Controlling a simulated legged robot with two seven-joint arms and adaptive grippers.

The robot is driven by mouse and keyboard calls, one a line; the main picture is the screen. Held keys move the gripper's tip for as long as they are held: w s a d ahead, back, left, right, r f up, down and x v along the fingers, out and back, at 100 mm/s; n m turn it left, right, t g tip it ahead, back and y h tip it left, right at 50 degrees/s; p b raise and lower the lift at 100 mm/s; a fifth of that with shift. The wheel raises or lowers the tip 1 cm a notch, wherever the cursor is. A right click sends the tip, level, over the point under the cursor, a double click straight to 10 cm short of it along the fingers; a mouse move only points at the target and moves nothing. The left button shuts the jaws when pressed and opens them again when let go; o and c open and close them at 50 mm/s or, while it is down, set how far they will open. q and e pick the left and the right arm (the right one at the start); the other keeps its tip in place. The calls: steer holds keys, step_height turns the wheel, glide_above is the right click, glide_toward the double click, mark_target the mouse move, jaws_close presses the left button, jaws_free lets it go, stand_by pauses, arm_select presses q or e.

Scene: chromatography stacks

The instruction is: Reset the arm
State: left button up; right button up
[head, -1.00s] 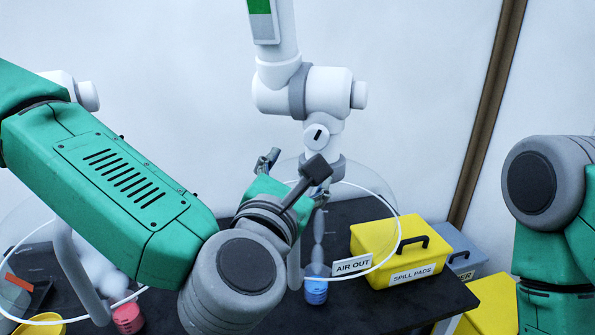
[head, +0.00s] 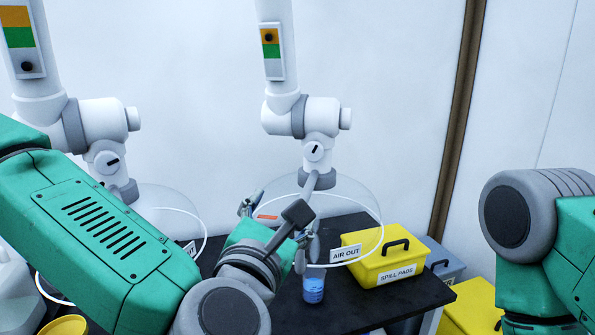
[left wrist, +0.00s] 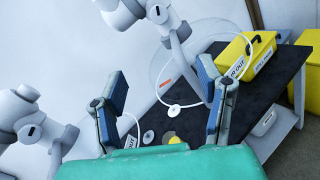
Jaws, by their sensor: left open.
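My left arm, green and grey, comes in from the left in the head view. Its gripper (head: 278,222) is open and empty, in front of the right-hand white stack. The left wrist view shows its two blue-grey fingers (left wrist: 162,85) spread wide, with nothing between them but the bench and a white tube beyond. My right arm (head: 530,230) shows in part at the right edge; its gripper is out of view.
The white stack (head: 300,118) rises behind the black bench (head: 360,307). A cup with blue liquid (head: 314,287) is close to my left gripper. A yellow SPILL PADS box (head: 362,265) sits to its right, near a white tube and AIR OUT label (head: 346,253). Another stack (head: 95,120) stands left.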

arm_select(q)
steer(key=s+a+f+m+g+b, duration=0.25)
steer(key=f+m, duration=0.35)
steer(key=f, duration=0.6)
steer(key=s+a+f+m+g+b, duration=0.1)
steer(key=s+f+m+g, duration=0.35)
steer(key=f, duration=0.75)
steer(key=s+a+f+m+g+b, duration=0.25)
steer(key=f+m, duration=0.45)
steer(key=f, duration=0.6)
steer(key=s+a+f+m+g+y+b, duration=0.3)
steer(key=s+a+f+m+g, duration=0.4)
steer(key=s+a+f+m, duration=0.5)
steer(key=s+a+f, duration=0.4)
steer(key=s+a, duration=0.2)
steer(key=a, duration=0.1)
steer(key=shift+a+f+y+b, duration=0.2)
steer(key=shift+f+y+b, duration=0.05)
steer(key=shift+y+b, duration=0.15)
arm_select(e)
step_height(320, 180, down, 10)
steer(key=shift+d, duration=0.15)
arm_select(q)
steer(key=shift+d+g, duration=0.15)
steer(key=shift+g, duration=0.1)
arm_select(e)
steer(key=shift+d, duration=0.1)
